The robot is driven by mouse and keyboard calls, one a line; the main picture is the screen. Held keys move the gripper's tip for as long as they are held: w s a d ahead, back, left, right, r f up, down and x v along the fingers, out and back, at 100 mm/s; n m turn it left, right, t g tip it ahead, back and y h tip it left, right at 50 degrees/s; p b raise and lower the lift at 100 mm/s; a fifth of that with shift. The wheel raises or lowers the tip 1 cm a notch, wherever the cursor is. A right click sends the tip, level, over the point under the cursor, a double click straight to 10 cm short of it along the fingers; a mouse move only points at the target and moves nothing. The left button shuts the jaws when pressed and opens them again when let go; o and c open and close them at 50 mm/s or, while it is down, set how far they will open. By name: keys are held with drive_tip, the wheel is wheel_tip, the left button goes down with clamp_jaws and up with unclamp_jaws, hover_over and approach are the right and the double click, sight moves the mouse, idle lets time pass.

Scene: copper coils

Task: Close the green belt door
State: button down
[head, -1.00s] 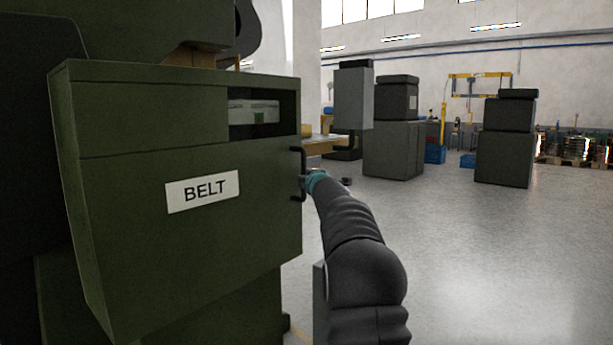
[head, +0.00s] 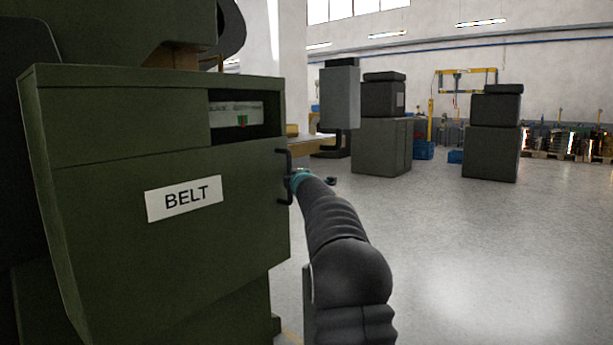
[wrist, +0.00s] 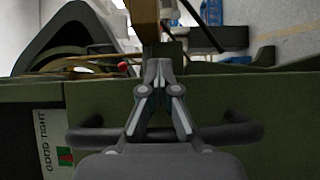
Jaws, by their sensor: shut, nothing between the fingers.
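The green belt door (head: 120,235) fills the left of the head view, with a white BELT label (head: 184,198) on its face. A dark bar handle (head: 284,160) stands near its right edge. My gripper (head: 297,180) is at the handle's lower part, at the end of my dark arm; its fingers are mostly hidden there. In the wrist view my gripper (wrist: 160,98) is shut and empty. Its fingers cross over the handle (wrist: 240,132) towards the green panel edge (wrist: 230,88). I cannot tell whether they touch the handle.
A window at the door's upper right shows a gauge plate (head: 225,109) with a green and red mark. Grey cabinets (head: 382,145) and dark stacked boxes (head: 492,152) stand farther back. The floor (head: 450,240) to the right is clear.

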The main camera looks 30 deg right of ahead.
drive_tip(key=s+d, duration=0.2)
drive_tip(key=s, duration=0.4)
drive_tip(key=s+d, duration=0.3)
drive_tip(key=s, duration=0.3)
drive_tip(key=shift+s+d+b, duration=0.25)
drive_tip(key=shift+b, duration=0.05)
drive_tip(key=s+d+f+m+g+h, duration=0.2)
drive_tip(key=s+f+m+g, duration=0.1)
drive_tip(key=f+m, duration=0.25)
drive_tip(key=s+d+f+m+g+h, duration=0.2)
drive_tip(key=s+d+f+m+g, duration=0.15)
drive_tip(key=f, duration=0.25)
drive_tip(key=s+a+f+m+g, duration=0.3)
drive_tip(key=s+a+f+m, duration=0.1)
drive_tip(key=s+a+f, duration=0.15)
drive_tip(key=s+a+f+y, duration=0.2)
drive_tip(key=s+a+y, duration=0.1)
drive_tip(key=s+a, duration=0.8)
drive_tip(key=s+a+f+m+g+y, duration=0.1)
drive_tip(key=s+a+f+y, duration=0.1)
drive_tip(key=s+a, duration=0.9)
drive_tip(key=s+a+f+g+y, duration=0.1)
drive_tip(key=s+a+f+y, duration=0.1)
drive_tip(key=s+a, duration=0.9)
drive_tip(key=a+y, duration=0.1)
drive_tip(key=a, duration=0.4)
drive_tip(key=shift+a+f+m+y, duration=0.3)
drive_tip(key=shift+a+m, duration=0.05)
drive_tip(key=shift+m, duration=0.05)
